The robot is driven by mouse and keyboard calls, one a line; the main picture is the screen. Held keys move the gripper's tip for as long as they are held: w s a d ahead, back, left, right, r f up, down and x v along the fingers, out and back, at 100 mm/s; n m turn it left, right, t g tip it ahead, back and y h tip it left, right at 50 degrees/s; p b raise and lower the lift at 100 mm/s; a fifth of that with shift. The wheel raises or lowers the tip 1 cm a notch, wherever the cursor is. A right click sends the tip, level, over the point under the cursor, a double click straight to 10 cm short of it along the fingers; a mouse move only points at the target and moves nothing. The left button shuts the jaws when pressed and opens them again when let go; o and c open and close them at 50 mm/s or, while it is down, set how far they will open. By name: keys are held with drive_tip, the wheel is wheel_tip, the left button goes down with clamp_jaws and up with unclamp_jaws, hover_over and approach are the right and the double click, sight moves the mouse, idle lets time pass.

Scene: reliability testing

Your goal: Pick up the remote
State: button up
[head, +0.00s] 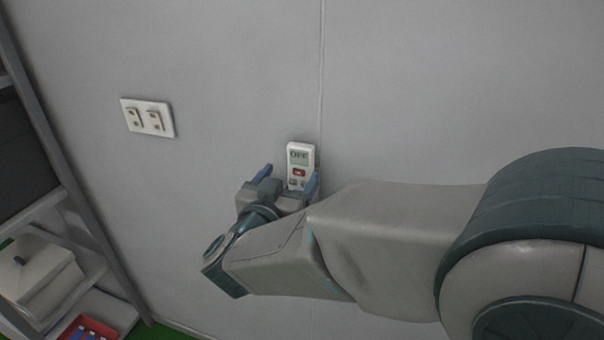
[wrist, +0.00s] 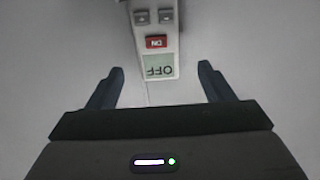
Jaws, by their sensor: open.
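The remote (head: 300,160) is white, with a greenish display reading OFF and a red button. It is upright against the grey wall in the head view. In the wrist view the remote (wrist: 155,40) shows upside down at the top, its display end nearest my gripper and its other end cut off by the frame edge. My gripper (head: 291,178) is open in front of the wall. Its blue fingers appear on either side of the remote's lower part in the head view. In the wrist view the fingertips (wrist: 160,70) are apart, with the display end between their lines.
A white double wall outlet (head: 147,117) is on the wall (head: 430,80) to the left. A grey shelf rack (head: 75,180) stands at the far left, with a white box (head: 40,275) and a red tray (head: 88,328). The wall around the remote is otherwise bare.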

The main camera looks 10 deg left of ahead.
sight(299, 164)
drive_tip(key=w, duration=0.3)
drive_tip(key=w+p, duration=0.1)
drive_tip(key=shift+w+d+f, duration=0.2)
drive_tip(key=shift+w+d, duration=0.05)
drive_tip(key=shift+w, duration=0.05)
drive_tip(key=c, duration=1.2)
drive_tip(key=shift+o, duration=0.2)
